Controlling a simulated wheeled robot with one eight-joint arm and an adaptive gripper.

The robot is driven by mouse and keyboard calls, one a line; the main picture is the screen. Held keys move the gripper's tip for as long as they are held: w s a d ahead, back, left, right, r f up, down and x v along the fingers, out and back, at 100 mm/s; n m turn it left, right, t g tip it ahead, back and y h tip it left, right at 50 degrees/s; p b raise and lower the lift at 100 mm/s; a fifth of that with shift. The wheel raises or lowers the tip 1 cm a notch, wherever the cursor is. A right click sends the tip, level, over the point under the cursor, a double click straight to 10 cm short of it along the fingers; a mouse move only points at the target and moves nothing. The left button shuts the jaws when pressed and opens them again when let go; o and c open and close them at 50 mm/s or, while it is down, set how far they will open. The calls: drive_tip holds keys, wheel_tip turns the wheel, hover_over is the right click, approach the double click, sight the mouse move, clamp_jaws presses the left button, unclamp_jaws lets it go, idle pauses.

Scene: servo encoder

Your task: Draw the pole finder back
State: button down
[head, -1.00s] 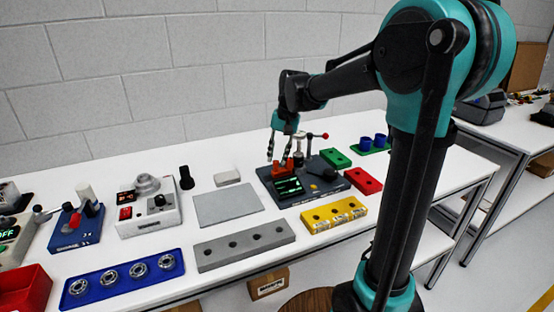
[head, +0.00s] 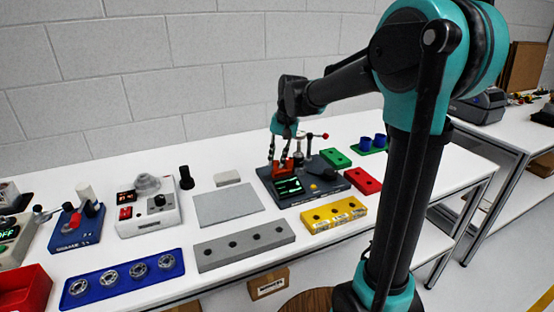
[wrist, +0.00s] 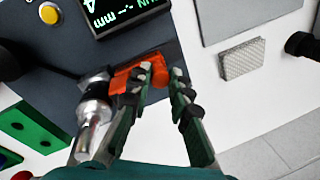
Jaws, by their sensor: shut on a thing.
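An orange-red block (head: 281,169), which I take to be the pole finder, is on the back left of a dark station (head: 325,187) with a lit display. In the wrist view the orange block (wrist: 128,78) sits behind the display, next to a silver cylinder (wrist: 95,113). My gripper (head: 285,163) points down at the block from above. In the wrist view my gripper (wrist: 164,72) has its fingertips at the block, shut on it. The fingers hide part of the block.
A small lever with a red knob (head: 325,136) stands just right of my gripper. Green (head: 335,158) and red (head: 363,180) blocks lie to the right. A grey plate (head: 228,205) lies to the left.

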drive_tip(key=shift+s+a, duration=0.35)
drive_tip(key=shift+a, duration=0.5)
drive_tip(key=shift+s+a, duration=0.3)
drive_tip(key=shift+a, duration=0.5)
drive_tip(key=c, duration=1.6)
unclamp_jaws()
drive_tip(key=shift+a, duration=0.1)
drive_tip(key=shift+c, duration=0.2)
drive_tip(key=shift+r, duration=0.1)
wheel_tip(320, 180, up, 12)
drive_tip(key=d, duration=0.2)
drive_tip(key=shift+s+d, duration=0.15)
drive_tip(key=shift+s, duration=0.15)
drive_tip(key=shift+f, duration=0.2)
